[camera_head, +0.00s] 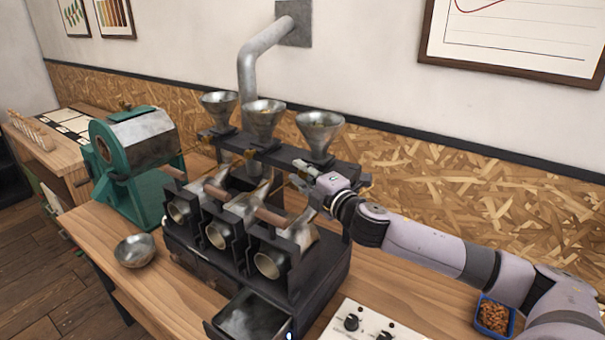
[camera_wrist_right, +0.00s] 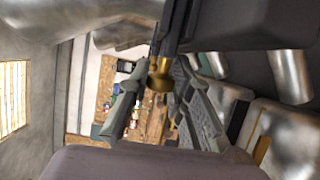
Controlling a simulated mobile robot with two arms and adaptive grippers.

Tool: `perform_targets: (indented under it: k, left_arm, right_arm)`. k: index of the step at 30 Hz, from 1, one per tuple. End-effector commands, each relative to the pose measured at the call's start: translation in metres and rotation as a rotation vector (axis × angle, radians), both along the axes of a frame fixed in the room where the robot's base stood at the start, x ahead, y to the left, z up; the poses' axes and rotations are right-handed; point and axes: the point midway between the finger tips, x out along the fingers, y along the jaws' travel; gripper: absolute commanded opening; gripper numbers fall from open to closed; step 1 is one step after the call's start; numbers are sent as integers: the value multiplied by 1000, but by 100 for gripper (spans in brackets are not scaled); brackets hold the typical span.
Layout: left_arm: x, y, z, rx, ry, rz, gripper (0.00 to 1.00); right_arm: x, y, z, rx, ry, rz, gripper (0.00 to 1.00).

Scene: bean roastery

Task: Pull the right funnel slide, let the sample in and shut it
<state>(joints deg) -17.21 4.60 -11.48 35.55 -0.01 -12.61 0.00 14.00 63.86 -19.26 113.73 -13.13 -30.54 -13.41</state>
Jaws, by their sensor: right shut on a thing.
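The right funnel (camera_head: 320,131) is a metal cone on the dark rack of the sample roaster, with some pale greenish contents showing in its mouth. My right gripper (camera_head: 306,176) is just below and in front of it, at the rack's right end. In the right wrist view, its two fingers (camera_wrist_right: 158,112) close around a brass knob (camera_wrist_right: 160,76) on a rod, which I take for the slide's knob. In the head view the gripper largely hides that knob, and I cannot tell how far out the slide is. The right barrel (camera_head: 268,265) is below. My left gripper is out of view.
Two more funnels, the middle one (camera_head: 264,118) and the left one (camera_head: 218,104), stand beside it. A metal bowl (camera_head: 134,251), a green machine (camera_head: 128,165), an open drawer (camera_head: 222,325), a control panel (camera_head: 362,317) and a blue box of beans (camera_head: 481,317) are around the roaster.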

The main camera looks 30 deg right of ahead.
Motion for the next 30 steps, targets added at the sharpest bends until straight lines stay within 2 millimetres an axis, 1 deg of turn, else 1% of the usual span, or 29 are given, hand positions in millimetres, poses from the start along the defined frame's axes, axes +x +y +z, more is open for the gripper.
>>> perform_targets:
  k: [13, 15, 21, 29, 30]
  left_arm:
    - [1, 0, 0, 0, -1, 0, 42]
    - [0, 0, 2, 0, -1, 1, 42]
    - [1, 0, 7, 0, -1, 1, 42]
    - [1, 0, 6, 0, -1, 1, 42]
    - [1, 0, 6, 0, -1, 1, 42]
  right_arm:
    - [0, 1, -1, 1, 2, 0, 0]
    - [-2, 6, -1, 2, 2, 2, 0]
    - [-12, 31, 0, 4, 2, 2, 0]
    - [-13, 31, -1, 2, 2, 1, 0]
    - [-13, 31, -1, 2, 2, 1, 22]
